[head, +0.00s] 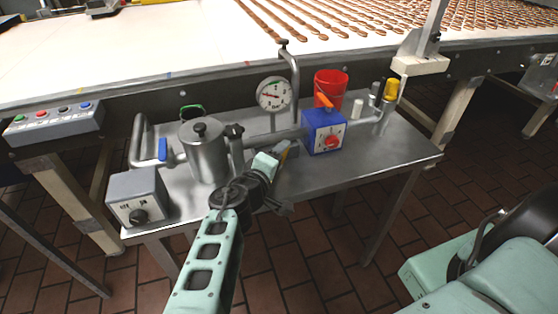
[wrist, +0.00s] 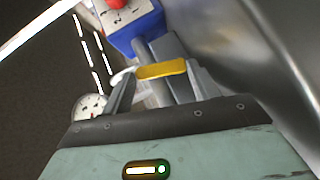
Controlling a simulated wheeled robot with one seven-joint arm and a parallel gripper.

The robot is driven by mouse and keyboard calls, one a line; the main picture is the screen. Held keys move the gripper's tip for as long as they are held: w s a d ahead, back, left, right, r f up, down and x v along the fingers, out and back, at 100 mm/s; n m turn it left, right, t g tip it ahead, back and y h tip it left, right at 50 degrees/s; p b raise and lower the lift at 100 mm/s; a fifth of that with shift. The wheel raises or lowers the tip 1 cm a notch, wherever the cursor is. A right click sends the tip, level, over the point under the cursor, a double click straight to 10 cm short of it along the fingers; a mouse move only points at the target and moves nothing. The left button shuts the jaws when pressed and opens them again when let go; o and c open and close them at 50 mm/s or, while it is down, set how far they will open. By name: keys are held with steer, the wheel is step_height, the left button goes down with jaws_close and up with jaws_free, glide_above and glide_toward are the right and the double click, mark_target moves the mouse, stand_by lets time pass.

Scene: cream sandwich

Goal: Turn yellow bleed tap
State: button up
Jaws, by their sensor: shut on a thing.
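The yellow bleed tap (wrist: 163,70) shows in the wrist view as a short flat yellow handle, set crosswise between my gripper's fingers. My gripper (wrist: 158,88) is shut on it. In the head view my gripper (head: 280,160) reaches over the steel table, just right of the steel pot, near the pipe below the gauge. A small bit of yellow shows at the fingertips there. Most of the tap and its joint to the pipe are hidden behind my gripper in that view.
The steel table (head: 330,175) bears a steel pot (head: 205,150), a round gauge (head: 273,94), a blue box (head: 322,132) with a red knob, a red cup (head: 331,86) and a grey dial box (head: 140,196). A conveyor (head: 180,45) runs behind. The table's front right is clear.

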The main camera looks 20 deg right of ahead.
stand_by(0.3)
steer(key=o, duration=1)
steer(key=shift+f, duration=0.1)
steer(key=shift+f, duration=0.1)
